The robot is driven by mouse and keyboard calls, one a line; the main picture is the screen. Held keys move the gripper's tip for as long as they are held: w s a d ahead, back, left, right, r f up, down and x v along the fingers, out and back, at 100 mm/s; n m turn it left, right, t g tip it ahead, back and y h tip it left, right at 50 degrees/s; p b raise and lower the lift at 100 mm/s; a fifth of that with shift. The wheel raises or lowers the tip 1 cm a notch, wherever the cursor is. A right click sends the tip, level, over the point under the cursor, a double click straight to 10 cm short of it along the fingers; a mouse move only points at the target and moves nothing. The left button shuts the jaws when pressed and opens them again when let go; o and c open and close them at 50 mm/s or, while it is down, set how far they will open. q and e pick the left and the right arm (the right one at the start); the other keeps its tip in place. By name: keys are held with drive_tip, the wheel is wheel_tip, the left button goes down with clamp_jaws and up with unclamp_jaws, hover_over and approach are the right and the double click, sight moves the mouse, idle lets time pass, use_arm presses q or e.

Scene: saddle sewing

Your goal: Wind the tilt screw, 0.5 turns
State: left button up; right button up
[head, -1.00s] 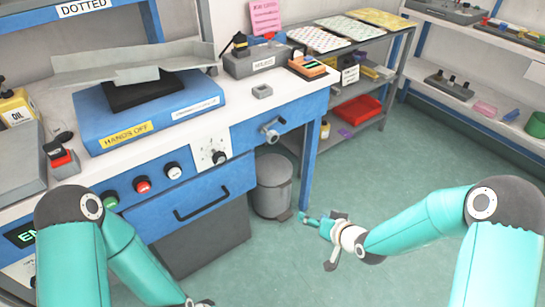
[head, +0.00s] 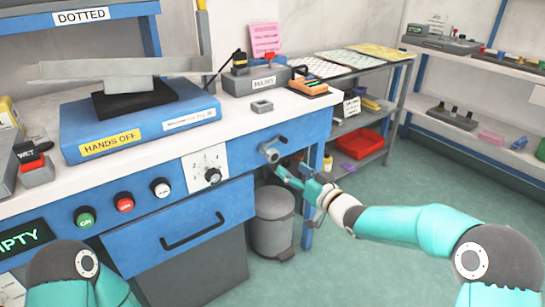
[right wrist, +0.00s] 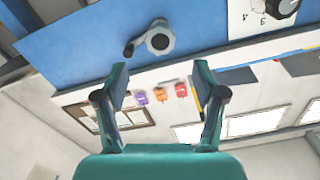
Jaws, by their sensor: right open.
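The tilt screw appears to be the grey round knob with a small crank handle (head: 269,153) on the blue front of the bench, right of the dial. It also shows in the right wrist view (right wrist: 160,40), its handle pointing left. My right gripper (head: 289,172) is just below and to the right of the knob in the head view. In the right wrist view the gripper (right wrist: 160,80) is open and empty, and the knob lies beyond the fingertips, roughly centred between them. My left arm shows at the lower left, but its gripper is out of view.
A numbered dial (head: 212,174) and a drawer with a black handle (head: 192,232) are left of the knob. A grey bin (head: 272,225) stands below. A shelf rack with a red tray (head: 360,143) is behind my right arm. The floor at right is clear.

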sight(275, 156)
drive_tip(key=x, duration=0.9)
drive_tip(key=shift+w+a, duration=0.2)
drive_tip(key=shift+w, duration=0.1)
drive_tip(key=c, duration=1.2)
